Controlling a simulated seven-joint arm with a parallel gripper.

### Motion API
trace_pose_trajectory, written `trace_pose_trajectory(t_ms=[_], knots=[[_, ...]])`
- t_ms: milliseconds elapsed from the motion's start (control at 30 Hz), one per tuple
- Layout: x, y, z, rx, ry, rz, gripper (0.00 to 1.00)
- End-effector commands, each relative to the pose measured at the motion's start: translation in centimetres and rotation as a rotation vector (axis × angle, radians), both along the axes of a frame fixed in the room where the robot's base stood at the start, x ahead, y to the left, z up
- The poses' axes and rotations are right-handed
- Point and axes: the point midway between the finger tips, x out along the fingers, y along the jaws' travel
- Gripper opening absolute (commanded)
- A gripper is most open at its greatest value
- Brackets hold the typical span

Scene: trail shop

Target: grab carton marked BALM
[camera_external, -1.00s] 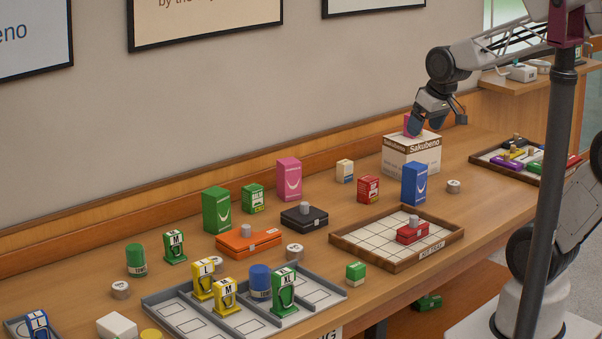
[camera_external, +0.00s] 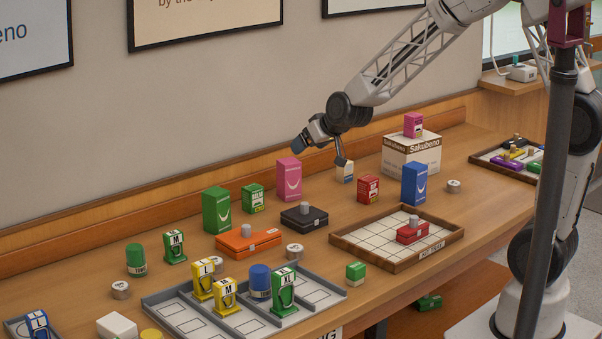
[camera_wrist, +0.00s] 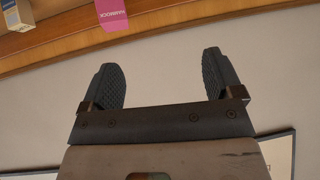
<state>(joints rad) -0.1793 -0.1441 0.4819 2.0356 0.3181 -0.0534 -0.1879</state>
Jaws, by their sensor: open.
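Several small cartons that could be the BALM one stand on the table; their labels are too small for me to read BALM with certainty. They are a green carton (camera_external: 252,199), a red carton (camera_external: 368,189), a cream carton (camera_external: 345,174), a pink carton (camera_external: 413,126) on top of the Sakubeno box, and a small green carton (camera_external: 355,274) at the front. My gripper (camera_external: 319,151) is open and empty, in the air above the back of the table near the cream carton. The wrist view shows its fingers (camera_wrist: 165,75) apart with only wall between them.
A tall pink box (camera_external: 289,180) stands below my gripper; it also shows in the wrist view (camera_wrist: 111,12). The Sakubeno box (camera_external: 411,157), tall blue box (camera_external: 414,184) and tall green box (camera_external: 216,210) are obstacles. A wooden tray (camera_external: 371,255) and grey tray (camera_external: 185,320) lie in front.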

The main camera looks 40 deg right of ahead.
Motion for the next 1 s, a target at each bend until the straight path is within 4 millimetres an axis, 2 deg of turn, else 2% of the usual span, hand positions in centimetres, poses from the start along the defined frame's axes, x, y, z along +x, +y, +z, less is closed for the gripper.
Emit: trace_pose_trajectory(t_ms=[33,100,300,500,600,800,1000], knots=[[1.3,0.6,-1.3,-0.003,-0.016,-0.004,0.86],[2.9,1.4,-2.7,-0.007,-0.047,-0.011,0.86],[7.1,3.4,-7.2,-0.026,-0.133,-0.039,0.86],[10.0,4.9,-11.3,-0.052,-0.207,-0.067,0.86],[10.8,5.4,-12.8,-0.062,-0.233,-0.077,0.86],[11.5,5.8,-14.0,-0.073,-0.257,-0.088,0.86],[11.5,5.8,-14.0,-0.073,-0.259,-0.089,0.86]])
